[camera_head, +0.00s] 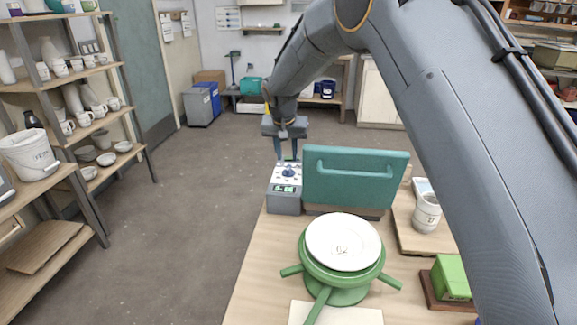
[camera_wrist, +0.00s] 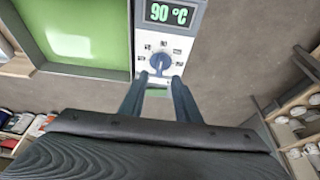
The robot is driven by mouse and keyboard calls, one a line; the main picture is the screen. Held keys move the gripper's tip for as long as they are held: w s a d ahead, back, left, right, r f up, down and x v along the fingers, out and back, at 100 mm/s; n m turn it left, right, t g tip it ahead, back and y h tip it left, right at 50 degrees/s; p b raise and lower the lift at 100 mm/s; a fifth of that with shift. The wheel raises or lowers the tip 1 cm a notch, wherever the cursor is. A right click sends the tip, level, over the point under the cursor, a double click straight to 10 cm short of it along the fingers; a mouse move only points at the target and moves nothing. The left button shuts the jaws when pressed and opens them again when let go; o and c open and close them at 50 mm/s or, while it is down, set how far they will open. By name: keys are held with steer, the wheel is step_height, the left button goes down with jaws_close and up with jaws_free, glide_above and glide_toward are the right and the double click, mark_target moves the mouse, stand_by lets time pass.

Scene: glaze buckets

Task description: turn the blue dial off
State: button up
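The blue dial (camera_head: 288,171) sits on top of a white-topped grey control box (camera_head: 284,201) at the table's far left corner. In the wrist view the dial (camera_wrist: 160,62) is ringed by small marks on the white panel, and the display (camera_wrist: 169,14) reads 90 °C. Which mark the dial points to is too small to tell. My gripper (camera_head: 287,157) is above the far side of the box, fingers pointing down. In the wrist view its two fingers (camera_wrist: 161,78) are apart, with the tips close to the dial and nothing held between them. Contact with the dial cannot be told.
A teal upright panel (camera_head: 355,177) stands just right of the box. Nearer are a green stand (camera_head: 340,285) bearing a white plate (camera_head: 343,241), a white cup (camera_head: 426,212) and a green block (camera_head: 451,277). Shelves of pottery stand left; the floor between is clear.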

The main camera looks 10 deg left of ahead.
mark_target(288, 167)
steer(key=shift+p+x, duration=0.75)
steer(key=shift+x, duration=2.25)
steer(key=shift+c, duration=0.5)
jaws_close()
